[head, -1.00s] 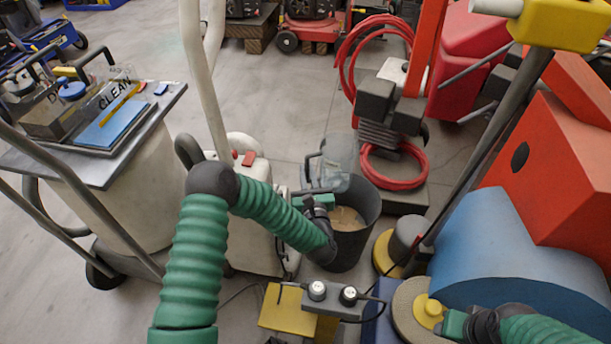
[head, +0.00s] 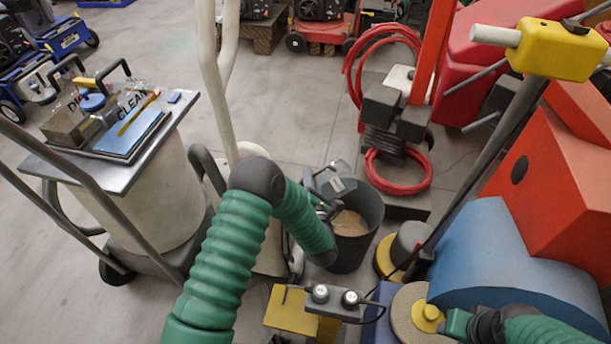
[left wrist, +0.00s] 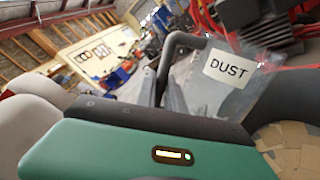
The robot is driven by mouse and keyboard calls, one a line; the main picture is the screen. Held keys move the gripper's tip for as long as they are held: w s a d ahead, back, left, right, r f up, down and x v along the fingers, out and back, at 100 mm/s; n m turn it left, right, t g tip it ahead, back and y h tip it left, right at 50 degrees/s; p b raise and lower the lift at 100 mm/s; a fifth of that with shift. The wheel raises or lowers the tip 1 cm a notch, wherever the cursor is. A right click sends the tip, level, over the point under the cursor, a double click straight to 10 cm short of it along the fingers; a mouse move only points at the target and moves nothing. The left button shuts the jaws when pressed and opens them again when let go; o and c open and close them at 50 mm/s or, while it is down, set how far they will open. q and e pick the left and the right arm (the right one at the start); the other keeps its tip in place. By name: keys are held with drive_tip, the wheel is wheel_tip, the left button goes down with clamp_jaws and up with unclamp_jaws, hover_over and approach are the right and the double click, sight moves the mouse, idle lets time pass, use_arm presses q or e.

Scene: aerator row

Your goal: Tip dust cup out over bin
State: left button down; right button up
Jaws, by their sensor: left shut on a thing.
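The clear dust cup (head: 337,186) is at the far left rim of the dark bin (head: 348,255), its label seen foreshortened. In the left wrist view the cup (left wrist: 235,92) shows its DUST label and grey handle (left wrist: 188,40); its wall is clear and its mouth is not plain. My left gripper (head: 325,208) is shut on the cup, just over the bin's left side, partly hidden by its own arm. Tan material (head: 349,222) lies in the bin. My right gripper (head: 448,326) is by the yellow knob on a round disc; its jaws are unclear.
A cart at left carries a tray top (head: 184,108) with a clear box labelled CLEAN. Red hose coils (head: 400,185) stand behind the bin. A blue drum (head: 515,250) and orange box (head: 560,165) fill the right. A control box (head: 335,300) is in front. Floor at left is open.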

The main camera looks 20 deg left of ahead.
sight(338, 172)
use_arm(q)
drive_tip(key=w+d+r+m+p, duration=0.1)
drive_tip(key=d+m, duration=0.1)
drive_tip(key=m, duration=0.1)
drive_tip(key=w+d+m, duration=0.1)
drive_tip(key=d+m, duration=0.1)
drive_tip(key=m, duration=0.1)
drive_tip(key=w+d+r+m+p, duration=0.1)
drive_tip(key=w+d+m, duration=0.1)
drive_tip(key=d+m, duration=0.1)
drive_tip(key=shift+r+m+p, duration=0.35)
drive_tip(key=shift+m, duration=0.15)
drive_tip(key=d+m, duration=0.1)
drive_tip(key=w+f+m+b, duration=0.1)
drive_tip(key=d+m, duration=0.1)
drive_tip(key=shift+w+d+f+b, duration=0.3)
drive_tip(key=shift+w+d+f, duration=0.05)
drive_tip(key=shift+w+d+f+m, duration=0.2)
drive_tip(key=shift+w+d+m, duration=0.3)
drive_tip(key=shift+m, duration=0.4)
drive_tip(key=shift+s+d, duration=0.1)
drive_tip(key=shift+d, duration=0.05)
drive_tip(key=shift+r, duration=0.15)
